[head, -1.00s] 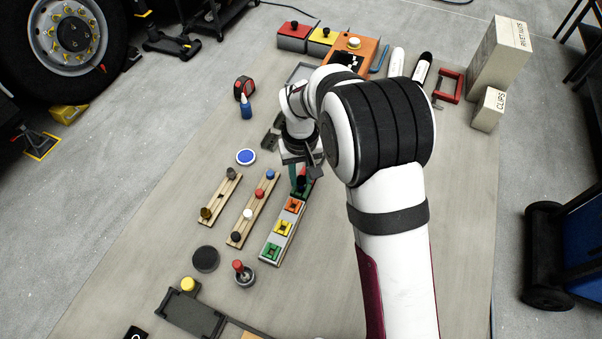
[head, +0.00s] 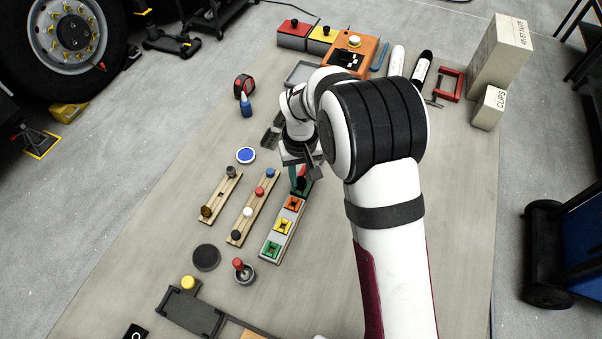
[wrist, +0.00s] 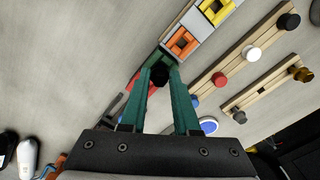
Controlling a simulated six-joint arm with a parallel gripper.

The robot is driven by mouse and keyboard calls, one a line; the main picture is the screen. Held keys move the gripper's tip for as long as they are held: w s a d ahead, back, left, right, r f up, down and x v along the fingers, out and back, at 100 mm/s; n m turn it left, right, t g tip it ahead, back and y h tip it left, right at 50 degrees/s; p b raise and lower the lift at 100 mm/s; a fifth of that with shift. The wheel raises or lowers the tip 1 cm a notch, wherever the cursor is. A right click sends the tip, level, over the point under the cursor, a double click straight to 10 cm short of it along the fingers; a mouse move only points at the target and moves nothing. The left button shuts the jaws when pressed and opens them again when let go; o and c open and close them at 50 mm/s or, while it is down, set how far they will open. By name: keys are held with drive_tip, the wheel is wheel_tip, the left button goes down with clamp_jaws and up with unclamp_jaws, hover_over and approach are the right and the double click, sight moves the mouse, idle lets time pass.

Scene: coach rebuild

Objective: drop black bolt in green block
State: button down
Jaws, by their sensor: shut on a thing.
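Whether the bolt touches that block is hidden. In the head view my gripper (head: 302,182) is at the far end of the strip, and the bolt is hard to make out. A brighter green block (head: 271,249) sits at the near end of the same strip.
The strip also carries a yellow block (head: 283,227), an orange block (head: 294,204) and a red block (wrist: 138,86). To the left are two wooden racks with bolts, including another black bolt (head: 236,236). A blue-topped disc (head: 246,155) lies behind them.

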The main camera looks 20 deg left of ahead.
sight(301, 179)
drive_tip(key=shift+f, duration=1.05)
idle(0.4)
drive_tip(key=shift+c, duration=0.8)
unclamp_jaws()
drive_tip(key=shift+r, duration=0.1)
drive_tip(key=shift+r, duration=2.9)
